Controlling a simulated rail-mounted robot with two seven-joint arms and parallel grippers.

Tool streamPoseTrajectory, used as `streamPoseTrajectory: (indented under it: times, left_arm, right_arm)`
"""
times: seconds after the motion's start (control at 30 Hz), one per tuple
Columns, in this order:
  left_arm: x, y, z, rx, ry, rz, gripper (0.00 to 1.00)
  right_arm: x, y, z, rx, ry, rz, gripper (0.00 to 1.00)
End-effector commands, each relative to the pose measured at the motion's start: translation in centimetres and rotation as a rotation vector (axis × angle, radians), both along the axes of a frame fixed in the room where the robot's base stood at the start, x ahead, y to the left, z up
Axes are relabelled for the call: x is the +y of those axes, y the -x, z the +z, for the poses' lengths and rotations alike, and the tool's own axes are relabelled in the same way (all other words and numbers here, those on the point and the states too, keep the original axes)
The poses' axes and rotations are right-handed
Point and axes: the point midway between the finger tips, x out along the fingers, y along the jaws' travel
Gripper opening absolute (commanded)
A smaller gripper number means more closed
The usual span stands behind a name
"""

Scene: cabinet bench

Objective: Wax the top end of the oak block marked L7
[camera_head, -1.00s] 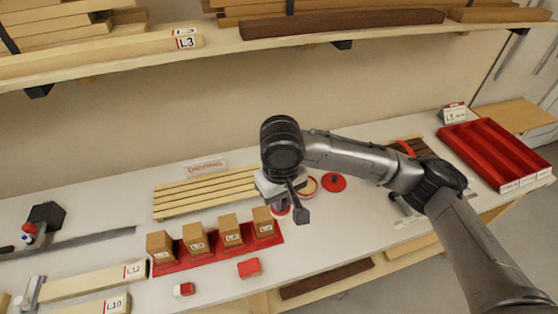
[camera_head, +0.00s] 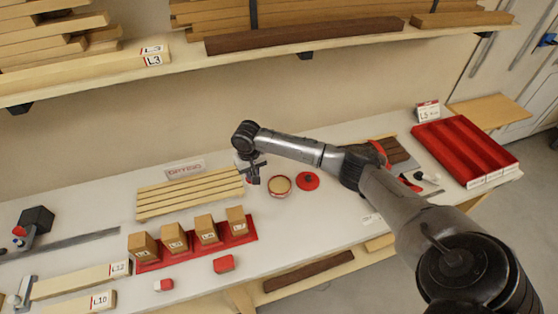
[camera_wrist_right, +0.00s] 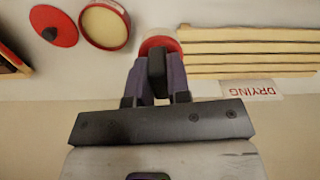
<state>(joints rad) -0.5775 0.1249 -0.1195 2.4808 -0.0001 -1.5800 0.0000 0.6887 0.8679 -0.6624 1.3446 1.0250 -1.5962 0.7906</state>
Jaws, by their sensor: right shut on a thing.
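Several upright oak blocks stand in a row on a red tray (camera_head: 190,255). Their front labels are too small to read, so I cannot tell which is L7; the rightmost block (camera_head: 236,221) is nearest my gripper. An open round tin of pale wax (camera_head: 279,185) sits behind them, its red lid (camera_head: 307,181) beside it. The tin also shows in the right wrist view (camera_wrist_right: 105,26). My right gripper (camera_head: 253,175) is left of the tin, by the slatted rack's right end. In the right wrist view it is shut on a round red-and-white applicator (camera_wrist_right: 160,42), partly hidden by the fingers.
A slatted rack (camera_head: 190,193) with a DRYING sign (camera_head: 186,170) lies behind the blocks. A red block-like thing (camera_head: 223,264) and a small red-and-white one (camera_head: 163,286) lie in front. Boards L12 and L10 (camera_head: 80,303) lie at left. A loaded shelf (camera_head: 300,48) hangs above.

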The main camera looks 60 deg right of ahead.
Motion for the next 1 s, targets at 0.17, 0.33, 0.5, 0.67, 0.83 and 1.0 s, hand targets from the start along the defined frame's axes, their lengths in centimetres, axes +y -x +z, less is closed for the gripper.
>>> streamPoseTrajectory:
  times: [0.17,0.33,0.5,0.67,0.83,1.0]
  left_arm:
    - [0.1,0.0,1.3,-0.001,-0.004,-0.002,0.52]
    - [0.1,0.0,1.7,0.0,-0.002,-0.001,0.52]
    - [-0.1,0.0,1.6,0.001,0.003,0.002,0.52]
    - [-0.3,0.1,1.1,0.002,0.01,0.006,0.52]
    - [-0.3,0.1,0.0,0.003,0.011,0.007,0.52]
    - [-0.3,0.1,-1.6,0.004,0.011,0.006,0.52]
  right_arm:
    - [-6.0,2.4,-2.3,0.003,0.0,-0.084,0.0]
    - [-9.2,3.9,-3.6,0.001,0.0,-0.121,0.0]
    - [-10.4,4.6,-4.2,-0.001,-0.001,-0.135,0.0]
    - [-10.6,4.7,-4.6,-0.002,-0.002,-0.136,0.0]
    - [-10.6,4.7,-5.5,-0.003,-0.002,-0.136,0.0]
    - [-10.6,4.7,-6.7,-0.002,-0.001,-0.136,0.0]
